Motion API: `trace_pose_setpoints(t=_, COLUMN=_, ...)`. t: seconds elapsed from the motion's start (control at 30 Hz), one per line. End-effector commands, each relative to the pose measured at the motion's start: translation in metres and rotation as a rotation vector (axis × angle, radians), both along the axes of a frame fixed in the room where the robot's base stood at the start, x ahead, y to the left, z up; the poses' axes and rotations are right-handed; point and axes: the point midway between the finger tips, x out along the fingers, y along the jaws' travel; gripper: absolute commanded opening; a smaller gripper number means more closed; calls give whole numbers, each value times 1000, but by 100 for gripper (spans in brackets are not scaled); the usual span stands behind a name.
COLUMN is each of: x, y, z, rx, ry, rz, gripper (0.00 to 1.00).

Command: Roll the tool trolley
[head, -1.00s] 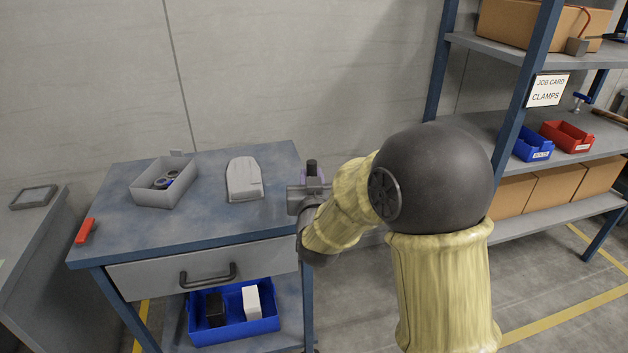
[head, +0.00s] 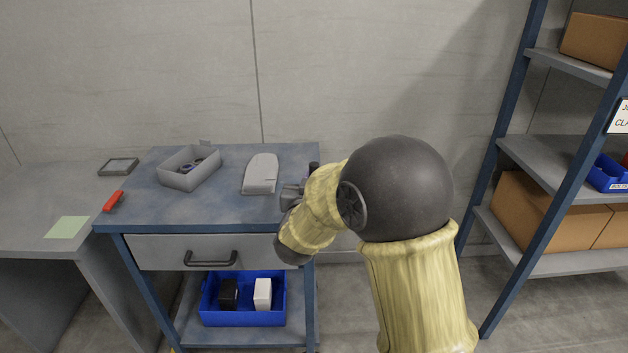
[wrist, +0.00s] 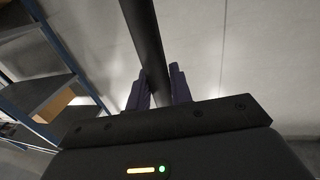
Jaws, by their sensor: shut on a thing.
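The tool trolley (head: 215,208) is blue-grey with a drawer under its top and a lower shelf. It stands against the left bench in the head view. My gripper (head: 292,193) is at the trolley's right end, partly hidden by my arm. In the wrist view my gripper (wrist: 160,92) has its two fingers on either side of a dark round bar (wrist: 143,35), shut on it. The bar looks like the trolley's push handle, whose dark end (head: 314,169) shows at the right edge of the top.
On the trolley are a grey bin (head: 190,180), a grey case (head: 261,172), a red-handled item (head: 114,201) at the left edge, and a blue crate (head: 240,318) below. A grey bench (head: 40,205) with a tablet (head: 118,166) is left. Shelving (head: 545,160) stands right.

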Motion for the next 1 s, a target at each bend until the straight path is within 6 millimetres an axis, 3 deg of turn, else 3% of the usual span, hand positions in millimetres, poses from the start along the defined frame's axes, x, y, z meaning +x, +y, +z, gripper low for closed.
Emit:
trace_pose_setpoints(t=0.23, x=0, y=1, z=-1, rx=0, ry=2, rz=1, gripper=0)
trace_pose_setpoints(t=0.27, x=0, y=1, z=-1, rx=0, ry=2, rz=1, gripper=25)
trace_pose_setpoints(t=0.33, x=0, y=1, z=-1, rx=0, ry=1, rz=1, gripper=39)
trace_pose_setpoints(t=0.37, x=0, y=1, z=-1, rx=0, ry=1, rz=1, gripper=41)
trace_pose_setpoints(t=0.73, x=-5, y=2, z=1, rx=1, ry=-1, rz=2, gripper=41)
trace_pose_setpoints(t=1.0, x=-43, y=7, z=1, rx=0, ry=0, rz=4, gripper=41)
